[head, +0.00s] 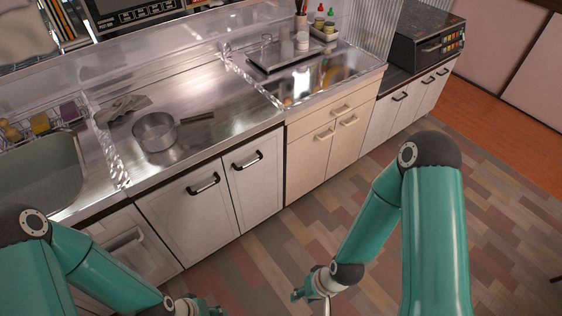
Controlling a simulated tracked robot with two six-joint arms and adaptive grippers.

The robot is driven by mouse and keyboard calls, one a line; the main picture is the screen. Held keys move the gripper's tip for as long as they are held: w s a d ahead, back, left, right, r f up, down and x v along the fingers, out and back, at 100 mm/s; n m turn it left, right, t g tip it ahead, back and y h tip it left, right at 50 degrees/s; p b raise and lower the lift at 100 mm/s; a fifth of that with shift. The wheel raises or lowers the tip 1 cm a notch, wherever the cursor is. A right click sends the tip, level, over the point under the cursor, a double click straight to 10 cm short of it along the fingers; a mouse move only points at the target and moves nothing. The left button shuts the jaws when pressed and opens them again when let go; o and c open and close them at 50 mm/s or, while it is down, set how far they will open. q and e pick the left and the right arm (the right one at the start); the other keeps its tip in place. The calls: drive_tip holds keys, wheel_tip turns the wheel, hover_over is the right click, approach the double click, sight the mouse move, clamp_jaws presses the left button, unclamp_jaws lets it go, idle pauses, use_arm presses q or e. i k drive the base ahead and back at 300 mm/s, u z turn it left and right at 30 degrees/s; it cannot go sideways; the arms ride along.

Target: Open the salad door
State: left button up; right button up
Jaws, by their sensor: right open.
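Several closed doors run along the kitchen front; none carries a mark I can read as the salad door. Two white doors (190,213) with black handles (203,184) are under the sink counter. A cream cabinet (315,158) with two small doors and a drawer stands to their right. My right gripper (299,294) is open and empty over the floor, apart from the doors. My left gripper (203,307) is at the bottom edge, partly cut off; its fingers are unclear.
A pot (155,131) sits on the steel counter (215,85) beside the sink basin (45,175). A black oven (425,42) stands on the far right counter, above more white doors (405,105). The tiled floor (260,260) before the cabinets is clear.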

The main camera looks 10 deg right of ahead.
sight(254, 171)
drive_tip(key=z, duration=0.4)
drive_tip(key=i, duration=0.2)
drive_tip(key=z, duration=1.65)
drive_tip(key=i, duration=0.45)
drive_tip(key=u, duration=2.75)
